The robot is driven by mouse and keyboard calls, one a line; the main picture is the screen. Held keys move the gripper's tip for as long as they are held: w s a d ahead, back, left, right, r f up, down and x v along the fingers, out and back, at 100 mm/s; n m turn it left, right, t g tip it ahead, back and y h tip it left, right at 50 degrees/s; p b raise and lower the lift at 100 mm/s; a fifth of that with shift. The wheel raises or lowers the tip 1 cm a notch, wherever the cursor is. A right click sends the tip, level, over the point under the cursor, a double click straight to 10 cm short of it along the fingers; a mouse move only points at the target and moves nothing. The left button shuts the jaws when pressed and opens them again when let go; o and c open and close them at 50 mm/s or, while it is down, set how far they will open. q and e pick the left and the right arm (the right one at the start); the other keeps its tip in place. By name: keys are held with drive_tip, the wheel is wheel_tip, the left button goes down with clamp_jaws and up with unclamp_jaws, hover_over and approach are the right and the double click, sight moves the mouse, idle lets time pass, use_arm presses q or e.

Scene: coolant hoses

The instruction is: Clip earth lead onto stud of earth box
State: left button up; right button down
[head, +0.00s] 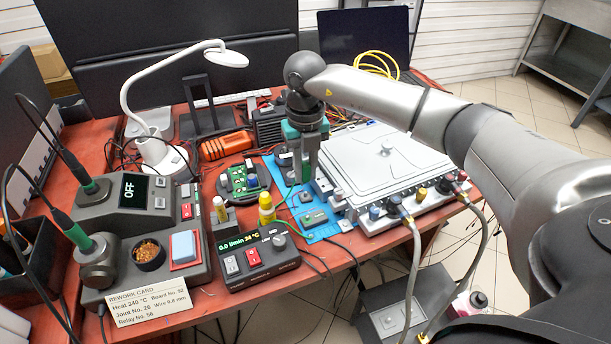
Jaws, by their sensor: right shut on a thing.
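My right gripper (303,178) points down over the back part of the blue mat (322,232), just left of the large white-lidded unit. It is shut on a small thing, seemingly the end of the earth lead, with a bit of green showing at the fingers. A small grey box (314,218), which looks like the earth box, sits on the mat in front of the gripper. Its stud is too small to make out. The held thing appears apart from this box. My left gripper is not in view.
The white-lidded unit (385,160) with hoses on its front stands close right. A soldering station (140,200) and white lamp (160,150) are farther left.

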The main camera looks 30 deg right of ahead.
sight(306, 164)
wheel_tip(306, 164, up, 6)
drive_tip(key=shift+r+p, duration=0.25)
drive_tip(key=shift+p, duration=0.55)
drive_tip(key=shift+r+p, duration=1.4)
drive_tip(key=shift+r, duration=0.05)
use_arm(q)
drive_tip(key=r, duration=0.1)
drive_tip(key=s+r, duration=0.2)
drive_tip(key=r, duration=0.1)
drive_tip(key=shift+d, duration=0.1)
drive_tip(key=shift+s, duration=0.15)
